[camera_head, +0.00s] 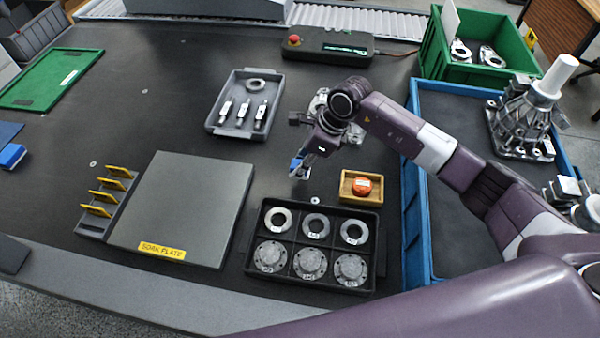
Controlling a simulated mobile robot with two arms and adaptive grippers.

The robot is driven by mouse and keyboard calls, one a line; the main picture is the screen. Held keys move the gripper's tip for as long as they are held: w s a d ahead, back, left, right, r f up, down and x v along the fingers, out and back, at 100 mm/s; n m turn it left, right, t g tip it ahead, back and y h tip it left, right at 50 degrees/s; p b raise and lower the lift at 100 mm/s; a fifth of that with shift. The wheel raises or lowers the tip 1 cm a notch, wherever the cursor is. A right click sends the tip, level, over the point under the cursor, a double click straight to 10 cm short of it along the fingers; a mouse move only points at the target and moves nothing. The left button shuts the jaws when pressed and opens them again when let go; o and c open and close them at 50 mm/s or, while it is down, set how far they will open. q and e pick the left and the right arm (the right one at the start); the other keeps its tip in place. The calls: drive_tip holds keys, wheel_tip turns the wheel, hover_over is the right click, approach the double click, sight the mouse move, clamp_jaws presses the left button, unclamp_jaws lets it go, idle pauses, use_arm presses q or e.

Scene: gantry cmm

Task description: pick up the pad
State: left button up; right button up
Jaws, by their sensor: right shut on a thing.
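My right gripper (300,172) is over the dark table, left of the small wooden box and above the black part tray in the picture. It is shut on a small blue thing (295,163), which I take to be the pad. The fingers hide most of it, and I cannot tell whether it touches the table. My left gripper is not in view.
A black tray (290,246) of rings and flanges and a wooden box (346,200) with an orange puck stand close by. A grey plate (190,205) lies left, a grey tray (216,124) behind. A blue-rimmed tray (411,225) is right.

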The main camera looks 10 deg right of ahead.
wheel_tip(320, 180, up, 16)
drive_tip(key=b, duration=0.1)
drive_tip(key=shift+f+b, duration=0.25)
drive_tip(key=shift+b, duration=0.15)
